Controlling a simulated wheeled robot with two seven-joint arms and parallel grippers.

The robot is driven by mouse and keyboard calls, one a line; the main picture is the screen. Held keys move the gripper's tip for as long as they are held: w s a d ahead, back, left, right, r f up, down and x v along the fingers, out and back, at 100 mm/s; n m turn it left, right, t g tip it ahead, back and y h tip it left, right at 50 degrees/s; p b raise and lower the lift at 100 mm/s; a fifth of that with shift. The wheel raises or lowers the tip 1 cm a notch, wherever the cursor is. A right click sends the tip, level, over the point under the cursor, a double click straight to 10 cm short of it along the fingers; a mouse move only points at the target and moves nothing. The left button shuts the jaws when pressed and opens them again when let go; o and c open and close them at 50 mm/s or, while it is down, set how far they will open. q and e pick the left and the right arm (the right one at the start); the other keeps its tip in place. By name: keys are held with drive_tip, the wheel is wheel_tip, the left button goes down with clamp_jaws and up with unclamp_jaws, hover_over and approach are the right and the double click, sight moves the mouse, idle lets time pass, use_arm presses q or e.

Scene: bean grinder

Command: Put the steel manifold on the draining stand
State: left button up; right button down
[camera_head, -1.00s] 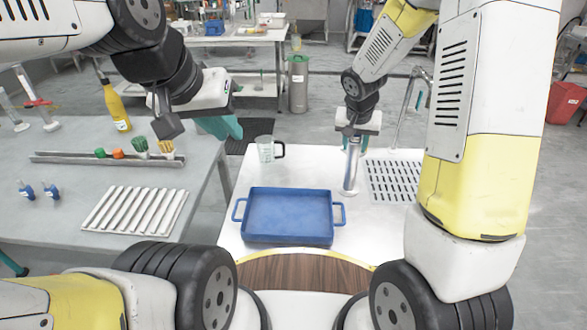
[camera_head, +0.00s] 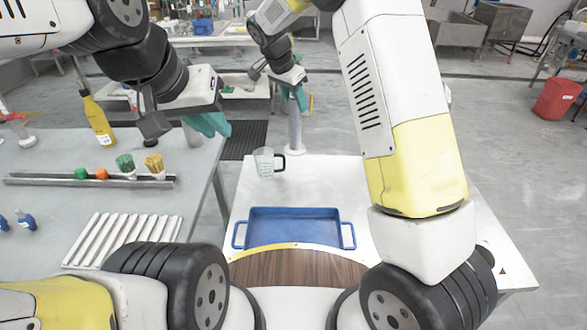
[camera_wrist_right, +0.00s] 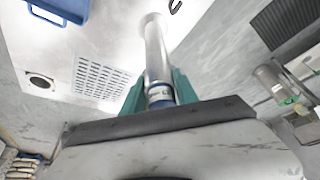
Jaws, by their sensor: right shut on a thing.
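The steel manifold, as I take it, is a grey upright cylinder (camera_head: 295,128) with a pale round base. It also shows in the right wrist view (camera_wrist_right: 157,50). My right gripper (camera_head: 297,98) is shut around its upper end, near a blue band. Its base appears near the table's far edge; I cannot tell whether it touches anything. A perforated draining plate (camera_wrist_right: 103,78), perhaps the draining stand, lies on the white table in the wrist view; my right arm hides it in the head view. My left gripper (camera_head: 208,123) hovers by the grey table's edge; its jaw opening is unclear.
A blue tray (camera_head: 293,228) and a clear jug (camera_head: 264,162) stand on the white table. The grey left table holds a ribbed white rack (camera_head: 122,241), a rail (camera_head: 90,180) with stoppers and brushes, and a yellow bottle (camera_head: 98,122).

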sight(296, 138)
wheel_tip(296, 138, down, 13)
drive_tip(key=shift+f, duration=0.1)
drive_tip(key=shift+w+f, duration=0.2)
drive_tip(key=shift+w, duration=0.45)
drive_tip(key=shift+w+f, duration=0.25)
drive_tip(key=shift+w, duration=0.45)
drive_tip(key=shift+w+f, duration=0.2)
drive_tip(key=shift+w, duration=0.45)
drive_tip(key=shift+f, duration=0.1)
drive_tip(key=c, duration=0.9)
unclamp_jaws()
drive_tip(key=shift+c, duration=0.2)
